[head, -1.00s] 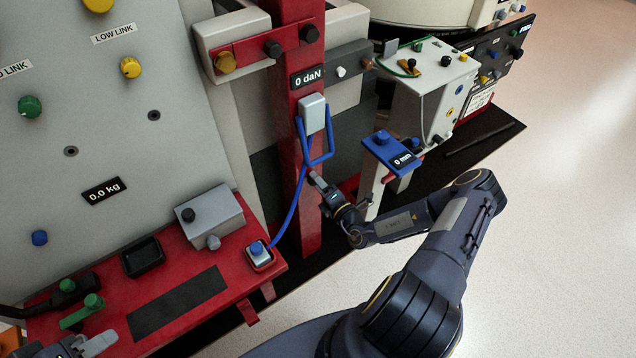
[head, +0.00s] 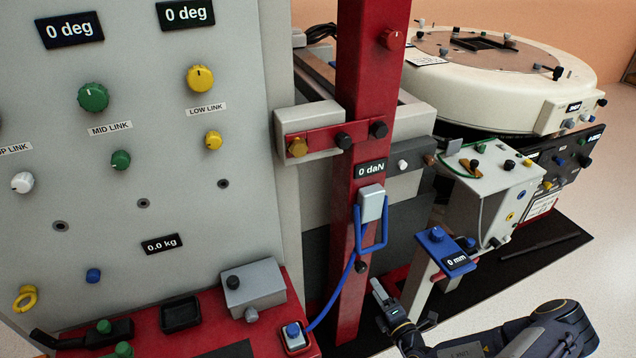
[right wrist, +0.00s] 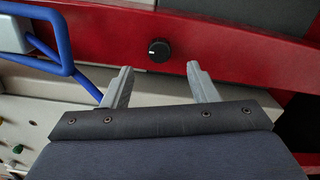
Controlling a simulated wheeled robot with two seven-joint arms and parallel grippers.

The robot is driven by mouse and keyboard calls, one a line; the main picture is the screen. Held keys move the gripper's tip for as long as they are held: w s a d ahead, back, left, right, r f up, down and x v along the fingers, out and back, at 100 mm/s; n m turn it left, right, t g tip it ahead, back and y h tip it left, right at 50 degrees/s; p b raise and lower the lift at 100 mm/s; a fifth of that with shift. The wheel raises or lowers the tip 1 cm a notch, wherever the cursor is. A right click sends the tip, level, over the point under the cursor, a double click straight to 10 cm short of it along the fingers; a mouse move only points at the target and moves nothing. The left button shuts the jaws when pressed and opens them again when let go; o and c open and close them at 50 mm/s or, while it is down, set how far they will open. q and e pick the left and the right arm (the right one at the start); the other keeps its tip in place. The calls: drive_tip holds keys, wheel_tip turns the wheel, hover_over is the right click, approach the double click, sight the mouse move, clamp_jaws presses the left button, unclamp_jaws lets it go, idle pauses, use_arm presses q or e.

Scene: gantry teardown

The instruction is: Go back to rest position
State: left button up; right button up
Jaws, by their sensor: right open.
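My right gripper (head: 378,296) is near the lower part of the red upright post (head: 354,170), just right of it in the head view. In the right wrist view its two grey fingers (right wrist: 160,74) are apart with nothing between them. A black knob (right wrist: 159,50) on the red post shows just beyond the fingertips. It also shows in the head view (head: 362,267), above and left of the gripper. I see no contact between fingers and knob. My left gripper is not in view.
A blue looped handle (head: 385,232) with a cable hangs on the post, close to my right gripper. A blue "0 mm" display unit (head: 445,250) stands to the right. A red bench (head: 190,343) is at lower left. Pale floor (head: 600,270) lies open at right.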

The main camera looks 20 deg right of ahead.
drive_tip(key=s+a+r+n+g+y+p, duration=0.25)
drive_tip(key=a+r+n+g+y, duration=0.4)
drive_tip(key=r+n, duration=0.7)
drive_tip(key=s+a+r+n+g+y+p, duration=0.25)
drive_tip(key=a+r+n+g+y, duration=0.45)
drive_tip(key=r+n, duration=0.65)
drive_tip(key=s+r+n+h+p, duration=0.2)
drive_tip(key=s+r+n+h, duration=0.3)
drive_tip(key=s+n, duration=0.3)
drive_tip(key=s+d+r+n+t+h+p, duration=0.1)
drive_tip(key=s+r+n+h+p, duration=0.2)
drive_tip(key=n, duration=1)
drive_tip(key=s+r+h, duration=0.3)
drive_tip(key=s+r, duration=0.2)
drive_tip(key=shift+s+r+n, duration=0.15)
drive_tip(key=shift+r+n, duration=0.15)
